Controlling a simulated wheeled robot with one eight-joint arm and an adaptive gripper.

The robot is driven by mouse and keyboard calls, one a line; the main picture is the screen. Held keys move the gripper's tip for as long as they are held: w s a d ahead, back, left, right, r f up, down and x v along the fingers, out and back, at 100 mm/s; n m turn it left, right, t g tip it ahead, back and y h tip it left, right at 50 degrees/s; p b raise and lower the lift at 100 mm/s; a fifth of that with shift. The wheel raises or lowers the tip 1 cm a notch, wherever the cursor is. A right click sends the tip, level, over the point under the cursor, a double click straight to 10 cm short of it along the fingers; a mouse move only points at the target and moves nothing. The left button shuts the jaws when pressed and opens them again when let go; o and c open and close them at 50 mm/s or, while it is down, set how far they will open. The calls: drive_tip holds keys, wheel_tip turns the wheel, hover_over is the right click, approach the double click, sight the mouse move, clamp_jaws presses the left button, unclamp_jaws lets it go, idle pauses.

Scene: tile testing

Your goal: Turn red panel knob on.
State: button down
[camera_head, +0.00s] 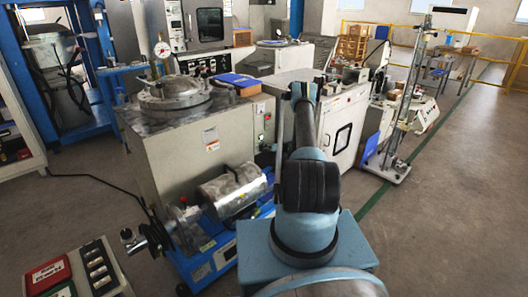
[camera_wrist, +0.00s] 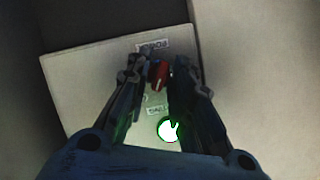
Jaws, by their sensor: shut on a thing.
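The red knob (camera_wrist: 159,74) shows in the wrist view on a pale panel (camera_wrist: 80,80), below a small label (camera_wrist: 153,46). My gripper (camera_wrist: 163,69) is shut on the red knob, with one dark finger on each side of it. The knob carries a pale pointer line and looks tilted in the picture. The fingers hide parts of the knob's sides. In the head view my own arm covers the middle, and neither the gripper nor its contact with the knob can be made out.
A bright white-green round light (camera_wrist: 169,129) is on the panel below the knob, with a small label (camera_wrist: 157,110) above it. In the head view, a grey tank machine (camera_head: 170,145) stands left of my arm and a white cabinet (camera_head: 340,125) behind it. Open floor (camera_head: 450,210) lies right.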

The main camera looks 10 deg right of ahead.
drive_tip(key=shift+f+m+y, duration=0.1)
drive_tip(key=shift+m+y, duration=0.2)
drive_tip(key=shift+m, duration=0.1)
idle(0.3)
drive_tip(key=c, duration=1.7)
unclamp_jaws()
drive_tip(key=v, duration=1.2)
drive_tip(key=shift+w, duration=0.15)
